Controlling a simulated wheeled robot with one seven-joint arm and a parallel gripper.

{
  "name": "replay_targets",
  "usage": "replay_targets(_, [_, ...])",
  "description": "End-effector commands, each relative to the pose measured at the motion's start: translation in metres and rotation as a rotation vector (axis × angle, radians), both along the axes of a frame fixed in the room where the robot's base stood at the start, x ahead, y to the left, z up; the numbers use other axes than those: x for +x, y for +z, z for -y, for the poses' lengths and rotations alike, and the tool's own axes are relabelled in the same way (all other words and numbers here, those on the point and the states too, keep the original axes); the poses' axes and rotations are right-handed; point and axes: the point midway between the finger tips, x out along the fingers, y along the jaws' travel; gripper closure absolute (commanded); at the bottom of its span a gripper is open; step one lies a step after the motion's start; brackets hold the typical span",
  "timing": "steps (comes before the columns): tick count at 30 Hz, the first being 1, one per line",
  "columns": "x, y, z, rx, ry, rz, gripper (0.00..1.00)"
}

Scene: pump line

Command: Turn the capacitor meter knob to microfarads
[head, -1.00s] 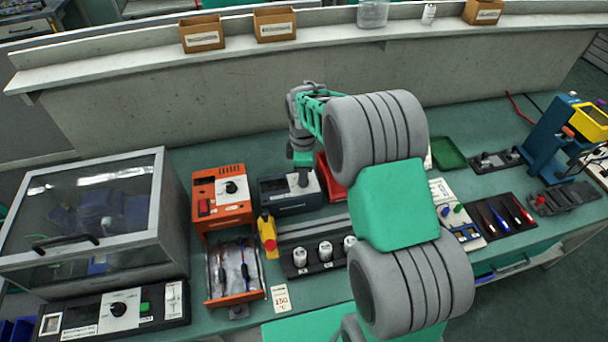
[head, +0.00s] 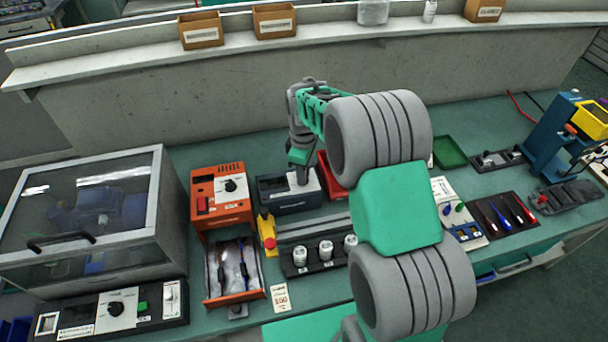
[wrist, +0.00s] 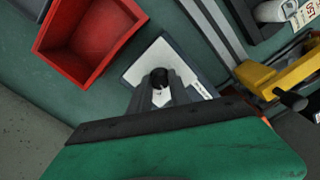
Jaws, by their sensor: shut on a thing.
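The capacitor meter (head: 285,200) is a dark grey box with a white face, standing on the bench between the orange unit and a red bin. In the wrist view its white face (wrist: 136,72) shows with a round black knob (wrist: 160,77) on it. My gripper (wrist: 160,93) is over the face with its fingers on either side of the knob, shut on it. In the head view my gripper (head: 302,178) reaches down onto the meter from behind. The fingers hide part of the face, and I cannot read the scale or the pointer's setting.
A red bin (wrist: 92,42) stands close beside the meter. On its other side is an orange unit (head: 222,207) with its own dial. A yellow part with a red button (head: 269,243) and a black rack of white-capped pieces (head: 316,265) stand in front.

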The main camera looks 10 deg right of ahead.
Motion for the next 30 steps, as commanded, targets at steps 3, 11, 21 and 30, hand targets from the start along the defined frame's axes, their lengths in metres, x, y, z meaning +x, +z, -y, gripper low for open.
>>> replay_targets(3, [0.0006,-0.0011,-0.0001,0.000,-0.106,0.002,1.00])
replay_targets(11, [0.0003,-0.0010,-0.0002,0.000,-0.354,0.001,1.00])
replay_targets(21, [0.0003,-0.0008,-0.0002,0.000,-0.676,0.001,1.00])
replay_targets(30, [0.0003,-0.0001,-0.0003,0.000,-0.956,0.001,1.00])
